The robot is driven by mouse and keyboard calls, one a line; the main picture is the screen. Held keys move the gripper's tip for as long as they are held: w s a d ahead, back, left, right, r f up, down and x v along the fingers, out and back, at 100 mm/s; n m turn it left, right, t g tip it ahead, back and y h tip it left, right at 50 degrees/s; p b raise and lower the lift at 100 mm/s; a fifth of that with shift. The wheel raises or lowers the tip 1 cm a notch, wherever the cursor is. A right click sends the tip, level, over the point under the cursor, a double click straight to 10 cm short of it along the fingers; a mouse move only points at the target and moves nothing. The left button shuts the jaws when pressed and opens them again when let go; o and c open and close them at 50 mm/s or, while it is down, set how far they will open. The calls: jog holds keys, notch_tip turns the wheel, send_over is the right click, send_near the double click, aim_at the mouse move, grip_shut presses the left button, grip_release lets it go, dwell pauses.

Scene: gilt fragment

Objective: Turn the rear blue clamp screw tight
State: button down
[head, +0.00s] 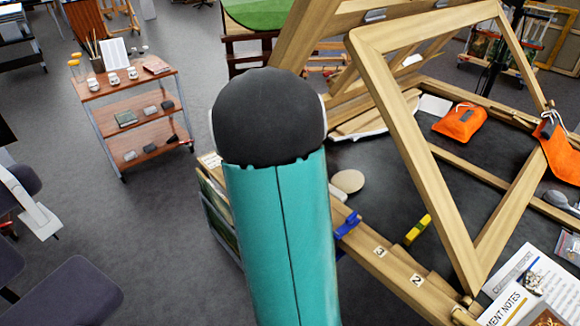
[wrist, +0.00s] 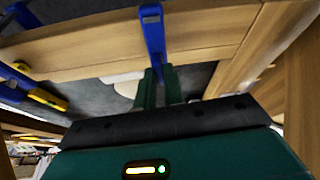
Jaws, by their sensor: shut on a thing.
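In the wrist view, a blue clamp (wrist: 152,35) sits over a wooden beam near the middle, and its lower part runs down between my green fingers. My gripper (wrist: 158,92) is shut on this blue clamp's screw end; the fingers hide the exact contact. A second blue clamp (wrist: 20,80) shows at the left edge of the wrist view, beside a yellow piece. In the head view, one blue clamp (head: 347,226) shows on the wooden rail, right of my teal arm. My arm hides my gripper there. I cannot tell how tight the screw is.
A large tilted wooden frame (head: 400,120) stands over the dark table at right. A yellow piece (head: 418,229) lies by numbered tags on the rail. A shelf trolley (head: 130,95) stands at left, with open floor between.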

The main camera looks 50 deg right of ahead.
dwell(0.3)
jog(key=c, duration=1.5)
grip_release()
jog(key=shift+r, duration=0.1)
jog(key=v, duration=1.3)
jog(key=shift+r, duration=0.3)
